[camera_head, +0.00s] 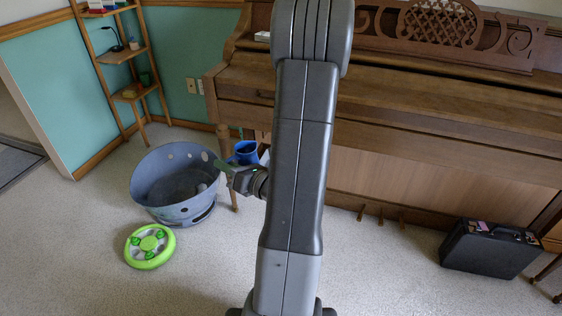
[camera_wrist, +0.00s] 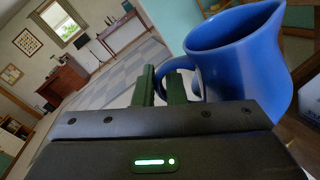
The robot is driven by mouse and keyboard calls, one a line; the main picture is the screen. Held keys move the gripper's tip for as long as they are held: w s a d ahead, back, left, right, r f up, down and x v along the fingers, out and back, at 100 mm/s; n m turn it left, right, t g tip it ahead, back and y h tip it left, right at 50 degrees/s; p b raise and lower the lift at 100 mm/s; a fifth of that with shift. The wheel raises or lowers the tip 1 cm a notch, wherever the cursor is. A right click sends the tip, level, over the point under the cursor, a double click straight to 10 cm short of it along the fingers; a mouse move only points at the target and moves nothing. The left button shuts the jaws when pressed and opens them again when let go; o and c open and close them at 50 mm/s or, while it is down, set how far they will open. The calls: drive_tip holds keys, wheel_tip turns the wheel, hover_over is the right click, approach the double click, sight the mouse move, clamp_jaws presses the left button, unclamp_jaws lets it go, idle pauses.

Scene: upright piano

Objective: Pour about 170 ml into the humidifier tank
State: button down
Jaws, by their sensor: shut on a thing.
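A blue pitcher (camera_wrist: 240,60) with a loop handle fills the upper right of the wrist view, its spout pointing right. It shows small in the head view (camera_head: 246,152), at the piano's left end, and looks roughly upright there. My gripper (camera_wrist: 160,85) is shut on the pitcher's handle; in the head view my gripper (camera_head: 228,170) is just below and left of the pitcher. The pitcher's contents are not visible. I cannot identify the humidifier tank; a pale object (camera_head: 265,157) beside the pitcher is mostly hidden by my arm.
A grey-blue tub (camera_head: 148,179) with holes stands on the floor left of my gripper. A lime-green round thing (camera_head: 150,246) lies in front of it. The upright piano (camera_head: 440,110) stands behind. A black case (camera_head: 487,250) stands at right. The carpet between is clear.

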sight(238, 155)
drive_tip(key=shift+w+d+r+m+p, duration=0.35)
drive_tip(key=shift+r+m+p, duration=0.25)
drive_tip(key=shift+p, duration=0.15)
drive_tip(key=shift+w+d+r+m+p, duration=0.35)
drive_tip(key=shift+r+m+p, duration=0.1)
drive_tip(key=shift+m+p, duration=0.2)
drive_tip(key=shift+w+d+r+m+t+p, duration=0.15)
drive_tip(key=shift+w+d+r+m+p, duration=0.1)
drive_tip(key=shift+w+d+m+p, duration=0.3)
drive_tip(key=shift+w+d+r+m+t+p, duration=0.15)
drive_tip(key=shift+w+d+r+m+p, duration=0.2)
drive_tip(key=shift+m, duration=0.35)
drive_tip(key=shift+y, duration=0.3)
drive_tip(key=shift+w+d+m+p, duration=0.1)
drive_tip(key=shift+d+m+p, duration=0.05)
drive_tip(key=shift+m+p, duration=0.2)
drive_tip(key=shift+w+d+r+m+t+p, duration=0.35)
drive_tip(key=shift+w+d+m+p, duration=0.35)
drive_tip(key=shift+m, duration=0.25)
drive_tip(key=shift+w+d+m, duration=0.2)
drive_tip(key=shift+d+m, duration=0.05)
drive_tip(key=shift+m, duration=0.15)
drive_tip(key=shift+w+d+r+m, duration=0.1)
drive_tip(key=shift+w+d+m, duration=0.3)
drive_tip(key=shift+w+m, duration=0.15)
